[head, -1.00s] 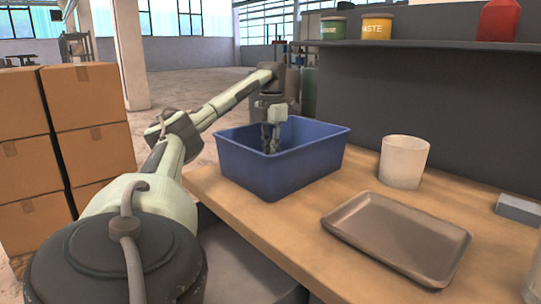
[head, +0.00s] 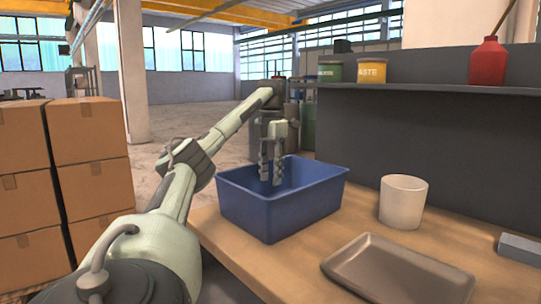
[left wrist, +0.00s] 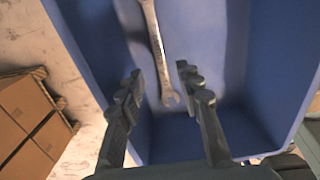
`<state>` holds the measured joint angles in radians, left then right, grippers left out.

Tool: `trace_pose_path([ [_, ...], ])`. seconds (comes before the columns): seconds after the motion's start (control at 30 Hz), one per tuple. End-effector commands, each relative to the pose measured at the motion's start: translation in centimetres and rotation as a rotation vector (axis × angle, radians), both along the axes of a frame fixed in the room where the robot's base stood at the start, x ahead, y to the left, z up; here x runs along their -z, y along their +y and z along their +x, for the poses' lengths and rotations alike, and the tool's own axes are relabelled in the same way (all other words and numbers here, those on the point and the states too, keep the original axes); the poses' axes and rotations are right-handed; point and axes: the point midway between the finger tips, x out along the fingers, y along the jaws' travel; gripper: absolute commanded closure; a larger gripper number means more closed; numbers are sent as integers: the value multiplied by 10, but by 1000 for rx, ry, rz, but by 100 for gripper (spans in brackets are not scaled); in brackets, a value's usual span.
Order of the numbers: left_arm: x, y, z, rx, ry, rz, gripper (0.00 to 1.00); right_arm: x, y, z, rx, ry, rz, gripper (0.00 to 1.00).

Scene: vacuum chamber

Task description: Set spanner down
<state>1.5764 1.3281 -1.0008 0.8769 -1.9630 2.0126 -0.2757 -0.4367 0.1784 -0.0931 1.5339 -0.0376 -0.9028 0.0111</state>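The spanner (left wrist: 157,45) lies inside the blue bin in the left wrist view, between and beyond my fingertips and apart from them. In the head view the bin's front wall hides it. The blue bin (head: 290,213) stands on the wooden bench at its far left end. My left gripper (head: 271,180) is over the bin with its fingers pointing down, the tips at about rim height. It is open and empty; in the left wrist view a clear gap shows between its fingers (left wrist: 158,85). My right gripper is not in view.
A grey metal tray (head: 398,270) and a white cup (head: 403,202) stand on the bench (head: 300,262) right of the bin. A grey block (head: 520,248) lies far right. A shelf (head: 430,90) with tins and a red bottle (head: 487,62) is behind. Cardboard boxes (head: 90,165) are stacked at left.

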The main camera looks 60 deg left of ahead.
Motion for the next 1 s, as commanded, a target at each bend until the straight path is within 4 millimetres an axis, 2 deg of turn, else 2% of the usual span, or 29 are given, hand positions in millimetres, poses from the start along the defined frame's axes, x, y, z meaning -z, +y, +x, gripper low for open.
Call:
trace_pose_path([
  [0.6,-47,0,2,2,1,0,65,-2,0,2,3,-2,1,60],
  [1.0,-54,0,0,0,2,0,65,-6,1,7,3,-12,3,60],
])
